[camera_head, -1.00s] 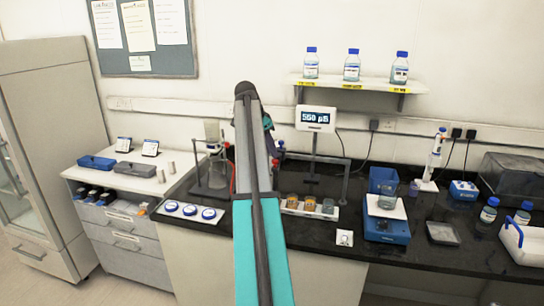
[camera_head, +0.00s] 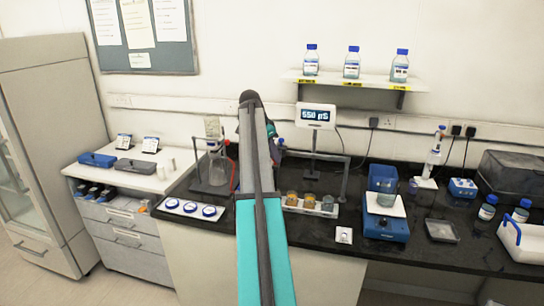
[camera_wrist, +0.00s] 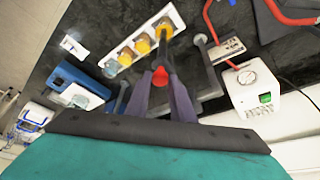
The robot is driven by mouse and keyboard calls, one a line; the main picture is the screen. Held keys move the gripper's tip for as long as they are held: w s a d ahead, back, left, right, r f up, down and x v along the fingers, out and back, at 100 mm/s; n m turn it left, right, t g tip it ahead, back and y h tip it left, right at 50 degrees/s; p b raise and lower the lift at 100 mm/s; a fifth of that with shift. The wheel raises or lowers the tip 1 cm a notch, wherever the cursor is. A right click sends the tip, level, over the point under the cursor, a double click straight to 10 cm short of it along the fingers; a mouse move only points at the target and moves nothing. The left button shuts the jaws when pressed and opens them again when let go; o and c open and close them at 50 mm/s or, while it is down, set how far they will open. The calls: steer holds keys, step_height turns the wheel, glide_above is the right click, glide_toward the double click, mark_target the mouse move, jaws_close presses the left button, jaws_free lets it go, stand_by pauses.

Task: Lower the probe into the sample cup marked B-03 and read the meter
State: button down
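The meter (camera_head: 316,117) stands behind the bench on a post, and its display appears to read 550 µS. A white rack (camera_head: 290,208) holds a row of sample cups; orange cups (camera_head: 309,202) and a greyish cup (camera_head: 327,203) show, the left end is behind my arm. In the wrist view, the row ends at the upper right with a yellow cup (camera_wrist: 163,30). I cannot read any cup's label. My gripper (camera_wrist: 160,78) has its fingers around the red-topped probe (camera_wrist: 160,76). Its dark shaft runs towards that end cup; whether its tip is inside I cannot tell.
A blue balance (camera_head: 386,228) with a beaker stands right of the rack. A flask on a stand (camera_head: 214,165) is to the left, near several blue-rimmed dishes (camera_head: 190,209). A white box with a dial (camera_wrist: 258,88) lies right of the fingers in the wrist view.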

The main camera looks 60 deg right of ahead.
steer(key=shift+r+p, duration=0.45)
steer(key=shift+r, duration=2.65)
steer(key=c, duration=1.8)
jaws_free()
steer(key=shift+r, duration=0.1)
steer(key=shift+s+a, duration=0.1)
steer(key=shift+a, duration=0.05)
steer(key=b+v, duration=0.2)
steer(key=v, duration=1.1)
steer(key=shift+a+r, duration=0.1)
steer(key=shift+r, duration=0.3)
